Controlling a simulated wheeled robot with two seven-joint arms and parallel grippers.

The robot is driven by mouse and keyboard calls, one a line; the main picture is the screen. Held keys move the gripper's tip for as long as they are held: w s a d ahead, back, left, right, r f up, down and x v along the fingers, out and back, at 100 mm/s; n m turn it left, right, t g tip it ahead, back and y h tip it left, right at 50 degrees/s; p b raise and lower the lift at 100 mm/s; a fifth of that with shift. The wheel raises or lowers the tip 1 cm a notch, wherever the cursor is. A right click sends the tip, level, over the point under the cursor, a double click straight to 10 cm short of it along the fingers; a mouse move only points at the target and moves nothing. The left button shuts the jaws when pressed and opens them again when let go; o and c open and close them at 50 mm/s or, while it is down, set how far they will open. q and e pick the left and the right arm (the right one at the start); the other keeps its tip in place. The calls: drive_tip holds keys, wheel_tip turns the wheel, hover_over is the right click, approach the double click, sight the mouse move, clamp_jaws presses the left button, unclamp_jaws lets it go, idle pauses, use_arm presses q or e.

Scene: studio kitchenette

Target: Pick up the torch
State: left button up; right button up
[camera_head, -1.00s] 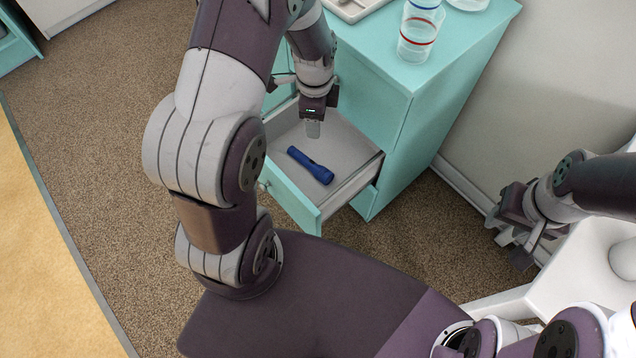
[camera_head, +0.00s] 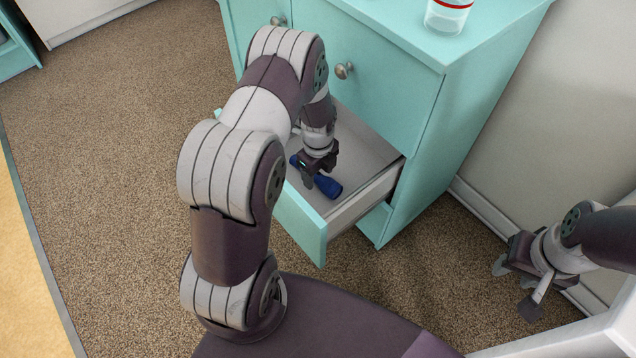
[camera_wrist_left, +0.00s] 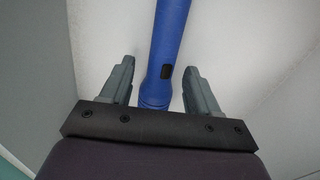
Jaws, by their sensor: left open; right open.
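A blue torch (camera_head: 328,186) lies in the open drawer (camera_head: 372,196) of the turquoise cabinet. My left gripper (camera_head: 314,182) is down inside the drawer, over the torch, and hides its middle part. In the left wrist view the torch (camera_wrist_left: 166,50) runs lengthwise between the two open fingers of the left gripper (camera_wrist_left: 160,85), with a gap on each side. A dark button shows on its body. My right gripper (camera_head: 520,285) is open and empty at the right, over the floor and away from the drawer.
The cabinet (camera_head: 390,90) rises directly behind the drawer, with a round knob (camera_head: 344,71) on its door. A clear cup with a red band (camera_head: 448,14) stands on its top. The drawer front (camera_head: 300,225) and side walls surround the left gripper. Carpet to the left is clear.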

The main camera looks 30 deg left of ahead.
use_arm(q)
drive_tip(key=shift+f, duration=0.7)
drive_tip(key=shift+r, duration=0.15)
clamp_jaws()
